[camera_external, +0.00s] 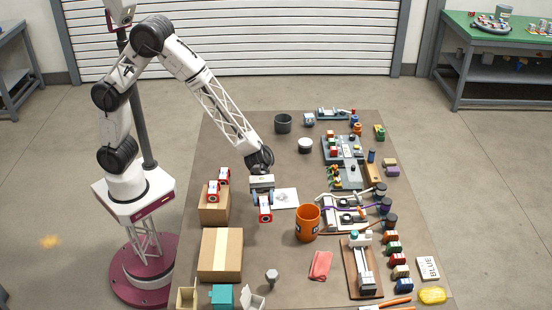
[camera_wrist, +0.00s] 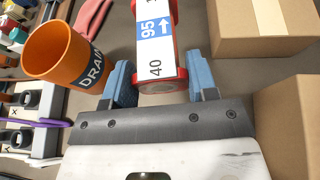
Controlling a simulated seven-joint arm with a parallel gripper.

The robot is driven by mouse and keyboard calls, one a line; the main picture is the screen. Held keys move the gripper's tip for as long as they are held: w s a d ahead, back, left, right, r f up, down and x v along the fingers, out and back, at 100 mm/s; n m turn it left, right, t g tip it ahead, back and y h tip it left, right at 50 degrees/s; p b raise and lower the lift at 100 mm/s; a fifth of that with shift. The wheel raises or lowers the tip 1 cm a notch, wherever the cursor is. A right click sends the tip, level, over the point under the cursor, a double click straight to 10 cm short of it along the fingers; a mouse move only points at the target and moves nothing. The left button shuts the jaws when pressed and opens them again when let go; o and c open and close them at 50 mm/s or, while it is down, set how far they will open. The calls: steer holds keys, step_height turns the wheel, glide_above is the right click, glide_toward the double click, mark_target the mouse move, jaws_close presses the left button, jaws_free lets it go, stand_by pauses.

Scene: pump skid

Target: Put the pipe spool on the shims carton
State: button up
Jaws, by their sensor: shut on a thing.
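The pipe spool (camera_external: 265,212) is white with red ends. In the wrist view the spool (camera_wrist: 155,40) shows a blue arrow patch, "95" and "40". My gripper (camera_external: 263,198) is shut on it, with a blue finger on each side in the wrist view (camera_wrist: 160,78). It is over the table between the cartons and the orange bucket; its height is hard to tell. A large taped carton (camera_external: 220,262) stands front left; it also shows in the wrist view (camera_wrist: 262,28). A smaller carton (camera_external: 214,212) behind it bears two similar red-and-white pieces (camera_external: 213,192). I cannot read "shims" on either carton.
The orange bucket marked "DRAIN" (camera_external: 307,224) stands close right of the spool. A white sheet (camera_external: 285,198) lies behind it. A red cloth (camera_external: 320,265) and a grey knob-like piece (camera_external: 271,277) lie in front. Assemblies fill the right side. The large carton's top looks clear.

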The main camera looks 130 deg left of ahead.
steer(key=d+r+m+g+h, duration=0.2)
steer(key=d+r, duration=0.1)
steer(key=d, duration=0.7)
steer(key=d+r+m+g+h, duration=0.1)
steer(key=d+r+m+g, duration=0.2)
steer(key=d, duration=0.6)
steer(key=shift+d+r+m+h, duration=0.3)
steer(key=shift+d+r+h, duration=0.1)
steer(key=shift+r, duration=0.25)
steer(key=shift+w, duration=0.1)
glide_above(226, 240)
steer(key=shift+f, duration=3.15)
steer(key=shift+f, duration=1.9)
steer(key=o, duration=1.1)
steer(key=shift+f, duration=0.1)
steer(key=shift+c, duration=0.2)
